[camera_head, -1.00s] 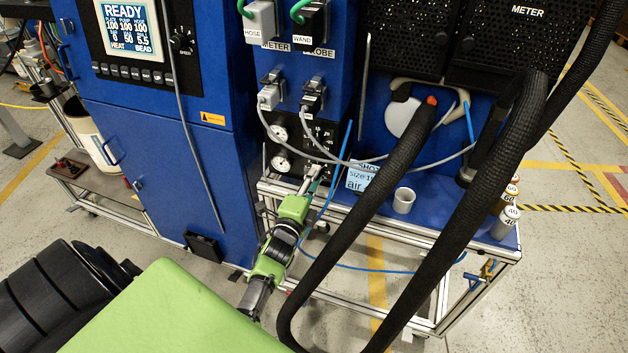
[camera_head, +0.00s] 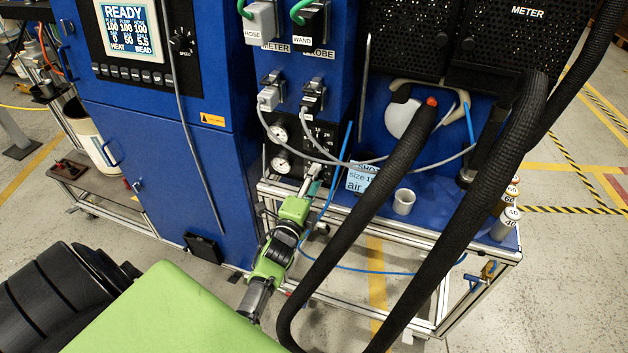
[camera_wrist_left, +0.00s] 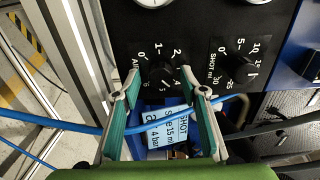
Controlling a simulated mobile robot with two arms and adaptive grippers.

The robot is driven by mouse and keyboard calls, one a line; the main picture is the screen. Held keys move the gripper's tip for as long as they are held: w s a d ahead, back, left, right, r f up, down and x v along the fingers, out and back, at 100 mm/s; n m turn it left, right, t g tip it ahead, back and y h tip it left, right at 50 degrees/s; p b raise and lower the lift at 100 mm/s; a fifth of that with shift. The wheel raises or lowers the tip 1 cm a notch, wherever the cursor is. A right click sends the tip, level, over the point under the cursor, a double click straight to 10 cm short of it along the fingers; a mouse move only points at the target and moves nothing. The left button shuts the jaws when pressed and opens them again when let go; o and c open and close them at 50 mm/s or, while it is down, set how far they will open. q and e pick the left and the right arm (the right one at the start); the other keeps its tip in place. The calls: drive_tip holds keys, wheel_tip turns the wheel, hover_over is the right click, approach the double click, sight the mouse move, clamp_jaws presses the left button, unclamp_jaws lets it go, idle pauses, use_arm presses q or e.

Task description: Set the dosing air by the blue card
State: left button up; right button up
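The blue card (camera_head: 359,182) stands on the blue table in the head view. In the left wrist view the card (camera_wrist_left: 168,130) shows between my fingers and reads shot size 15 ml, air 4 bar. The black air knob (camera_wrist_left: 161,73), with a scale from 0, sits on the black panel. My left gripper (camera_wrist_left: 160,80) is open, with one green-padded finger on each side of the knob. I cannot tell whether they touch it, nor read its pointer. In the head view this gripper (camera_head: 309,182) is at the lower part of the panel. My right gripper is not in view.
A shot knob (camera_wrist_left: 243,68) is right of the air knob. Two gauges (camera_head: 280,150) sit on the panel's left. A blue hose (camera_wrist_left: 70,125) crosses by the fingers. A white cup (camera_head: 404,202) and several bottles (camera_head: 506,222) stand on the table. Thick black hoses (camera_head: 400,150) hang in front.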

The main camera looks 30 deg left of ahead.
use_arm(q)
drive_tip(key=v, duration=1.2)
drive_tip(key=shift+f, duration=0.1)
drive_tip(key=s+d+f+n+g+h, duration=0.1)
drive_tip(key=s+d+f+n+g, duration=0.2)
drive_tip(key=f, duration=0.7)
drive_tip(key=s+d+f+n+g+h, duration=0.2)
drive_tip(key=s+d+f, duration=0.2)
drive_tip(key=f, duration=0.6)
drive_tip(key=s+d+f+n+g+h, duration=0.1)
drive_tip(key=s+d+f+n+g, duration=0.2)
drive_tip(key=f, duration=0.7)
drive_tip(key=s+f+n+g, duration=0.1)
drive_tip(key=s+f, duration=0.4)
drive_tip(key=s, duration=0.5)
drive_tip(key=s+f+n+g, duration=0.2)
drive_tip(key=s+f+g, duration=0.2)
drive_tip(key=s, duration=0.6)
drive_tip(key=s+f+n+g, duration=0.1)
drive_tip(key=s+f+g, duration=0.2)
drive_tip(key=s+f, duration=0.4)
drive_tip(key=s+d, duration=0.1)
drive_tip(key=s, duration=0.3)
drive_tip(key=shift+f+n, duration=0.35)
drive_tip(key=shift+n, duration=0.05)
